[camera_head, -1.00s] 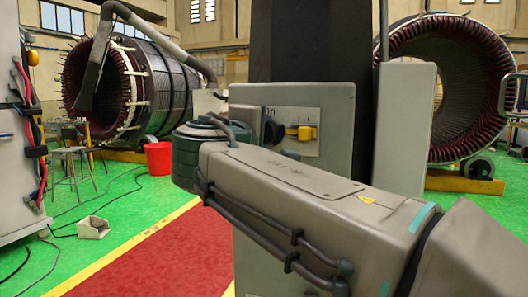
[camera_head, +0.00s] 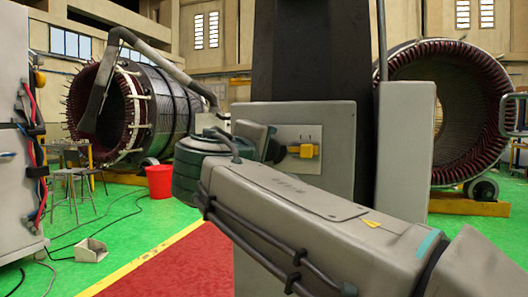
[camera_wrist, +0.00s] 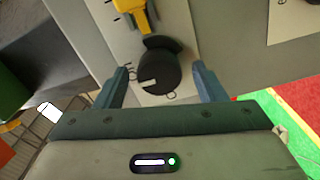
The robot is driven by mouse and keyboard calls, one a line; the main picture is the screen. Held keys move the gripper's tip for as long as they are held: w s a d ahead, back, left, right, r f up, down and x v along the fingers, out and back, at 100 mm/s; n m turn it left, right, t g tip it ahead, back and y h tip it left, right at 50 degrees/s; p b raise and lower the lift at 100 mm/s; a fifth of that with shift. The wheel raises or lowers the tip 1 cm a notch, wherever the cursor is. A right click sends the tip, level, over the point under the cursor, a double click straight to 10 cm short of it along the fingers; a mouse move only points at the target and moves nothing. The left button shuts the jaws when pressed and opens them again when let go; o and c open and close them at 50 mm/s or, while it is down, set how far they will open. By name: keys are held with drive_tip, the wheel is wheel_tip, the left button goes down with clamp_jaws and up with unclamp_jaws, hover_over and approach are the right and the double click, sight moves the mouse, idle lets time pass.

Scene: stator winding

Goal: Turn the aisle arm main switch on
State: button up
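A grey control box (camera_head: 335,125) has a pale plate (camera_head: 310,132) with a yellow switch handle (camera_head: 303,151) on it. In the wrist view, a black round knob (camera_wrist: 158,74) with a white mark sits on the plate below the yellow handle (camera_wrist: 131,15). The white mark points to the left. My gripper (camera_wrist: 161,82) is open, with one blue-grey finger on each side of the knob. Contact cannot be told; gaps show beside the knob. In the head view, my wrist and forearm hide most of the gripper and the plate's left part.
A dark column stands behind the box, and a grey cabinet (camera_head: 404,145) is to its right. A red bucket (camera_head: 159,181), a stool (camera_head: 72,185) and large stators (camera_head: 160,100) stand behind.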

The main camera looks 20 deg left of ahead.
drive_tip(key=s+a, duration=0.1)
drive_tip(key=s, duration=1.2)
drive_tip(key=shift+s+p, duration=0.4)
drive_tip(key=shift+p, duration=0.05)
drive_tip(key=w+d+f+m+g+h+p, duration=0.1)
drive_tip(key=w+d+f+m+g+p, duration=0.1)
drive_tip(key=d+f+g+p, duration=0.3)
drive_tip(key=w+d+f+m+g+h+p, duration=0.1)
drive_tip(key=w+d+f+p, duration=0.15)
drive_tip(key=d, duration=0.55)
drive_tip(key=w+d+f+m+g+h+p, duration=0.1)
drive_tip(key=w+d+f+m+g+p, duration=0.15)
drive_tip(key=d+p, duration=0.3)
drive_tip(key=s+d+f+m+g+y+p, duration=0.4)
drive_tip(key=s+d+f+m+g+p, duration=0.2)
drive_tip(key=s+d, duration=0.6)
wheel_tip(320, 180, down, 2)
drive_tip(key=m+p, duration=0.3)
drive_tip(key=p, duration=0.1)
drive_tip(key=shift+d+f+g, duration=0.15)
drive_tip(key=shift+f+g, duration=0.1)
drive_tip(key=shift+g, duration=0.1)
